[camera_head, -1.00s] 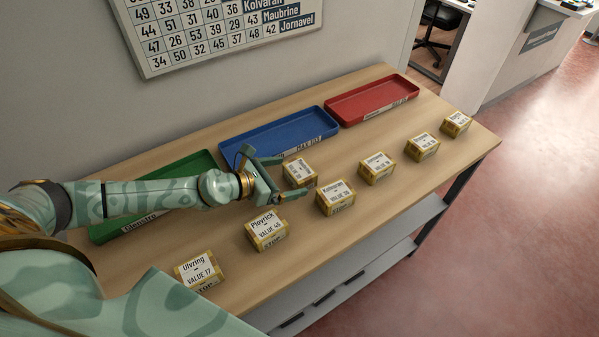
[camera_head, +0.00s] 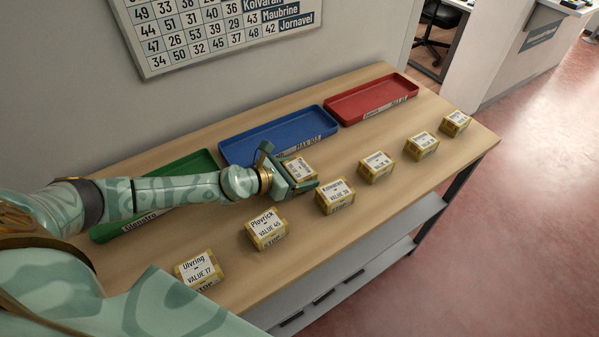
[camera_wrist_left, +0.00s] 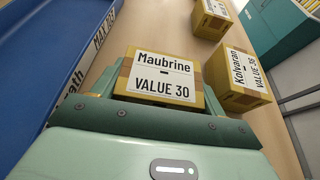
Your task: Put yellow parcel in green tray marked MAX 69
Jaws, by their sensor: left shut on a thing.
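My left gripper (camera_head: 297,172) is shut on a yellow parcel (camera_head: 301,165) at the counter, in front of the blue tray. In the left wrist view this parcel (camera_wrist_left: 165,78) reads "Maubrine VALUE 30" and sits between the two fingers. I cannot tell whether it still touches the counter. The green tray (camera_head: 199,161) lies at the back left, partly hidden behind my left arm. Its front label reads roughly "Glenstro"; no MAX figure is readable on it. My right gripper is out of view.
The blue tray (camera_head: 277,133) and red tray (camera_head: 372,98) stand along the back. Several similar yellow parcels line the front, including Ulvring (camera_head: 199,270), Plovrick (camera_head: 266,230) and Kolvaran (camera_head: 337,197). The Kolvaran parcel is close beside the held one. A number chart (camera_head: 215,30) hangs on the wall.

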